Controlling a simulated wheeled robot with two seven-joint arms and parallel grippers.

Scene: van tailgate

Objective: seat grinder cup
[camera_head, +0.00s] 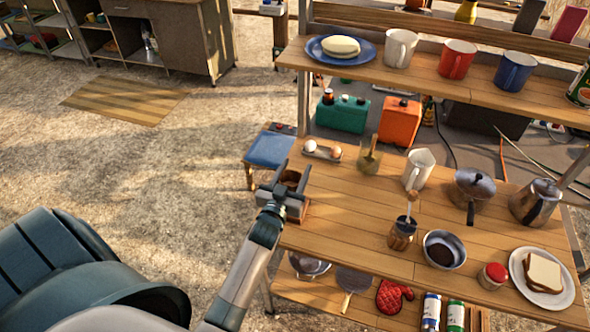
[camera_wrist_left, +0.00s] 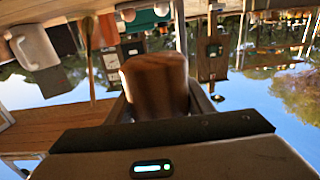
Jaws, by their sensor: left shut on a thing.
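My left gripper (camera_head: 284,190) is at the left edge of the wooden work table (camera_head: 340,232). It is shut on a brown cup (camera_head: 291,177), which I take to be the grinder cup. The cup also fills the middle of the left wrist view (camera_wrist_left: 155,85), between the fingers. From the head view I cannot tell whether it touches the table. A brown and grey canister with a thin upright handle (camera_head: 402,233) stands mid-table, apart from the gripper; it looks like the grinder. My right gripper is not in view.
An egg tray (camera_head: 322,153), a white pitcher (camera_head: 418,168), pots (camera_head: 473,188), a metal bowl (camera_head: 444,250), a red-lidded jar (camera_head: 492,276) and a bread plate (camera_head: 543,277) share the table. Mugs (camera_head: 457,59) stand on the shelf above. The table between gripper and canister is clear.

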